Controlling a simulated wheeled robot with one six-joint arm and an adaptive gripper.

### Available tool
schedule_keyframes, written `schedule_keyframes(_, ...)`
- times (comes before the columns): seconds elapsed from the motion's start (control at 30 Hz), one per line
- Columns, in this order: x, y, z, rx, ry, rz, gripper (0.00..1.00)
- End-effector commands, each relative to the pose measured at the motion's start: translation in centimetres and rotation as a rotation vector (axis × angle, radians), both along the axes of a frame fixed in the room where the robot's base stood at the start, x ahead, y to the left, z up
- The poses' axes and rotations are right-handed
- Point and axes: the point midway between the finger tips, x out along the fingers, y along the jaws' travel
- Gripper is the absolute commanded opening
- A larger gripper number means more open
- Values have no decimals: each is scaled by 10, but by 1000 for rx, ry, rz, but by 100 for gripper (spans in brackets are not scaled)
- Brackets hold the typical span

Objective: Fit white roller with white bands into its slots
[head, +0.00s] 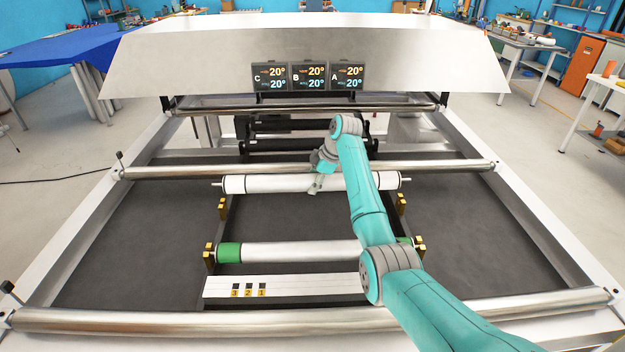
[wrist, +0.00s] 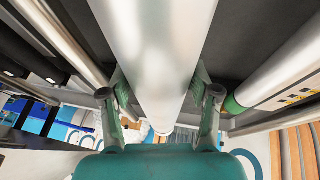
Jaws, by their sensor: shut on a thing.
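The white roller with white bands (head: 270,184) lies crosswise in the head view, its thin end pins showing at both sides. My gripper (head: 317,184) is shut on it near its middle; my arm hides part of its right half. In the wrist view the roller (wrist: 155,45) runs between the two fingers of my gripper (wrist: 160,95). The gold slot brackets, left (head: 222,208) and right (head: 402,205), appear just below the roller's ends in the picture. The pins look clear of them; the exact height gap cannot be told.
A white roller with green bands (head: 290,252) sits in the nearer gold brackets (head: 209,258); its green band (wrist: 233,105) shows in the wrist view. A steel bar (head: 430,167) crosses just behind the held roller. A white numbered strip (head: 300,287) and front steel bar (head: 200,320) lie nearer.

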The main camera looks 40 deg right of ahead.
Motion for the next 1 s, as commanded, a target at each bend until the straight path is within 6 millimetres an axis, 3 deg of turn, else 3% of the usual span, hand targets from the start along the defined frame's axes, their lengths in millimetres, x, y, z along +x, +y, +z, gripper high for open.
schedule_keyframes(0.27,0,-1,-2,1,-4,0,0)
schedule_keyframes(1.0,0,-1,-51,1,-4,0,0)
